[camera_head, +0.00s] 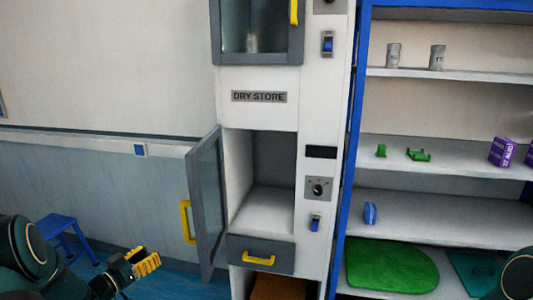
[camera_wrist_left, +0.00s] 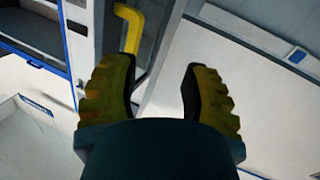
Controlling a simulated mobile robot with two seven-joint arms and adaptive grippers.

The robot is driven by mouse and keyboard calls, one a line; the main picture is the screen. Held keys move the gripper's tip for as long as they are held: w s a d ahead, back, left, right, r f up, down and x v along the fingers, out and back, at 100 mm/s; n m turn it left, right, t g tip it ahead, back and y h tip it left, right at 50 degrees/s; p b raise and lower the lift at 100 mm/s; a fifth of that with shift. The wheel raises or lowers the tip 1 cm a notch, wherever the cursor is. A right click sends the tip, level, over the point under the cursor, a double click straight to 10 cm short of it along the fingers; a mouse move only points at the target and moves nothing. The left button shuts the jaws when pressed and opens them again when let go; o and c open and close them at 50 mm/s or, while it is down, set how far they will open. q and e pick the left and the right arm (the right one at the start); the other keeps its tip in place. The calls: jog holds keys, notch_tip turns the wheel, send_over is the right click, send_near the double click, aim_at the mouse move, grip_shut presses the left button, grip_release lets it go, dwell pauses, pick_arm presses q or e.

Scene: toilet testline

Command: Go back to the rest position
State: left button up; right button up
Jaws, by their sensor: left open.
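My left gripper (camera_head: 146,262) is at the lower left of the head view, with yellow ribbed fingers. In the left wrist view its two fingers (camera_wrist_left: 159,95) stand apart with nothing between them. It is left of the dry store cabinet (camera_head: 259,97) and apart from it. The cabinet's lower glass door (camera_head: 207,190) stands open, with a yellow handle (camera_head: 185,221). The lower compartment (camera_head: 262,210) looks empty. A yellow handle also shows beyond the fingers in the left wrist view (camera_wrist_left: 131,28). My right gripper is not visible; only a dark rounded arm part shows at the lower right edge.
A blue step stool (camera_head: 62,232) stands by the wall at the left. A blue-framed shelf (camera_head: 440,148) at the right holds two grey cups, green parts, purple boxes and a blue item. Green mats (camera_head: 390,265) lie on its bottom shelf. The upper cabinet door (camera_head: 260,28) is shut.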

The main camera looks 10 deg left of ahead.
pick_arm(q)
jog(key=s+d+f+n+g+y, duration=0.15)
jog(key=d+f+g, duration=0.25)
jog(key=d+f, duration=0.55)
jog(key=s+d+f+n+g+y, duration=0.1)
jog(key=d+f+n+g, duration=0.2)
jog(key=d+f, duration=0.7)
jog(key=s+d+f+g, duration=0.2)
jog(key=s+d+g, duration=0.6)
jog(key=s+d, duration=0.9)
jog(key=shift+s+f+m+h, duration=0.35)
jog(key=shift+s+m, duration=0.1)
jog(key=shift+s, duration=0.45)
